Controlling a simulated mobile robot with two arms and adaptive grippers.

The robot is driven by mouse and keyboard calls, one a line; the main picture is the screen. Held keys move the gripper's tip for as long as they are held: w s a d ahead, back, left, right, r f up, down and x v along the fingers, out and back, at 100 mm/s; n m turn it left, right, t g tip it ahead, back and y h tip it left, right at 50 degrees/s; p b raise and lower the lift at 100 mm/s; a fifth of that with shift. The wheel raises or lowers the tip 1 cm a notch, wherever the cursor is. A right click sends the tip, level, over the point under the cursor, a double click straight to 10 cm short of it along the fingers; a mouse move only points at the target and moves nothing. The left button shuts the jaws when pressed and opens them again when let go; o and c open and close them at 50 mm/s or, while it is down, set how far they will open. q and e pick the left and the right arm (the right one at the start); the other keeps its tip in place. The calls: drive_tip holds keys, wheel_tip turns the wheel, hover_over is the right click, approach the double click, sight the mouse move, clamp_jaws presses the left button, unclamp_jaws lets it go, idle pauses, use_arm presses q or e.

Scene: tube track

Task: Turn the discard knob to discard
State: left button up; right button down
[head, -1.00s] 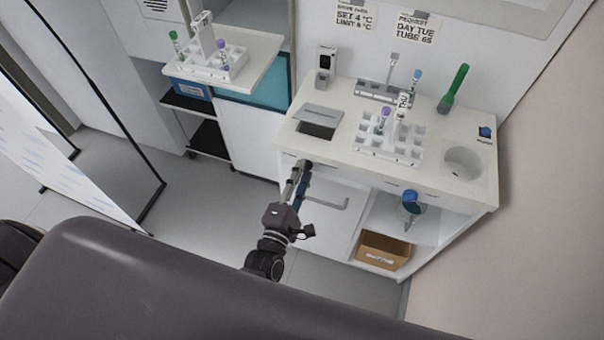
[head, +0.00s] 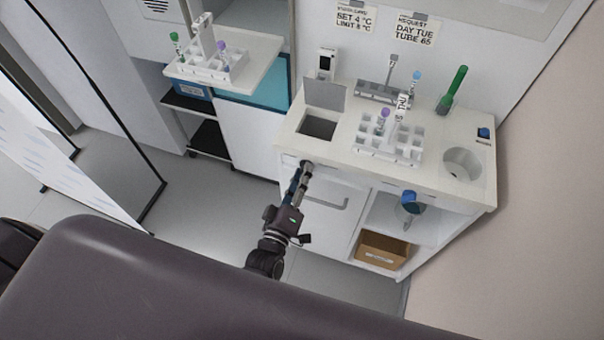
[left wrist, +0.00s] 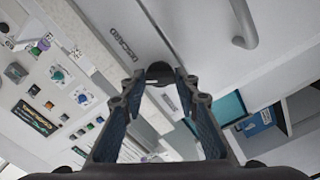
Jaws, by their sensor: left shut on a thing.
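The discard knob is the dark round piece (left wrist: 159,71) in the left wrist view, on the white counter front beside an upside-down "DISCARD" label (left wrist: 122,41). My left gripper (left wrist: 160,78) is shut on it, with a fingertip on each side. In the head view my left gripper (head: 305,170) reaches up to the counter's front edge, just below the discard opening (head: 317,126), and its fingers mostly hide the knob. The grey discard lid (head: 325,95) stands raised behind the dark opening. My right gripper is not in view.
A white tube rack (head: 388,150) stands on the counter (head: 340,152) right of the opening, with a round well (head: 463,163) farther right. A door handle (head: 328,204) is below my gripper. A cardboard box (head: 382,250) sits on the lower shelf.

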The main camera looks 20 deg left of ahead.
use_arm(q)
drive_tip(key=shift+m, duration=0.7)
drive_tip(key=shift+f, duration=0.1)
drive_tip(key=o, duration=1.1)
drive_tip(key=shift+o, duration=0.2)
drive_tip(key=shift+s, duration=0.1)
drive_tip(key=shift+s, duration=0.25)
drive_tip(key=s, duration=1.1)
drive_tip(key=shift+s+a, duration=0.2)
